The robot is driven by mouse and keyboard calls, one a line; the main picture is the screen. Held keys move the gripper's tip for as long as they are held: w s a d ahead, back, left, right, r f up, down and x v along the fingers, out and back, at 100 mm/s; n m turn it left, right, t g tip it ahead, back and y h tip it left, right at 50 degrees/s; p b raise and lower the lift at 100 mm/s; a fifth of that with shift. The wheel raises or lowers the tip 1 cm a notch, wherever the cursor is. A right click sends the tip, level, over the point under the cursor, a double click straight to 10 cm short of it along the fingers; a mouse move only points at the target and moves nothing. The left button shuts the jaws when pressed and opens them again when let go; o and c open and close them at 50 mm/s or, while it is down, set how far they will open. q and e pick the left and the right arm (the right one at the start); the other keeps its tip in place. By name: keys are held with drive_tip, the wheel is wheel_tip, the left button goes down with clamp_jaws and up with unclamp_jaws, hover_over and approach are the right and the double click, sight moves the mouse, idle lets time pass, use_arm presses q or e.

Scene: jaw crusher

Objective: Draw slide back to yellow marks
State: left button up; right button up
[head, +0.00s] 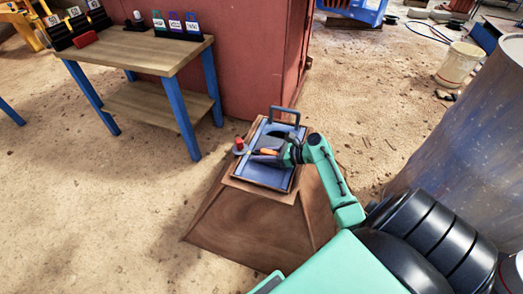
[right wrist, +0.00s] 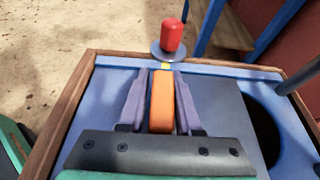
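The slide is a blue-grey plate (right wrist: 222,108) in a blue frame (right wrist: 112,66) set in a wooden surround. A dark round hole (right wrist: 262,130) shows at its right in the right wrist view. An orange handle (right wrist: 161,105) stands on the plate. My right gripper (right wrist: 164,75) has one finger on each side of the handle, close against it. In the head view my right gripper (head: 262,152) is low over the slide. A small yellow mark (right wrist: 166,66) shows on the frame just beyond the fingertips; other marks are not visible. My left gripper is not in view.
A red knob (right wrist: 173,38) on a grey disc stands at the frame's edge. A blue arched bar (head: 284,112) rises at the far end. The frame tops a brown tapered housing (head: 240,222). A workbench (head: 140,50) stands upper left, a large grey drum (head: 465,130) right.

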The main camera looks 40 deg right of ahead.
drive_tip(key=shift+o, duration=0.9)
drive_tip(key=shift+d+r, duration=0.1)
drive_tip(key=shift+d, duration=0.05)
drive_tip(key=shift+s+d+r, duration=0.1)
drive_tip(key=shift+s+d, duration=0.05)
drive_tip(key=shift+s, duration=0.1)
drive_tip(key=p+v, duration=0.3)
drive_tip(key=v, duration=1)
drive_tip(key=shift+s+d, duration=0.2)
drive_tip(key=shift+s, duration=0.15)
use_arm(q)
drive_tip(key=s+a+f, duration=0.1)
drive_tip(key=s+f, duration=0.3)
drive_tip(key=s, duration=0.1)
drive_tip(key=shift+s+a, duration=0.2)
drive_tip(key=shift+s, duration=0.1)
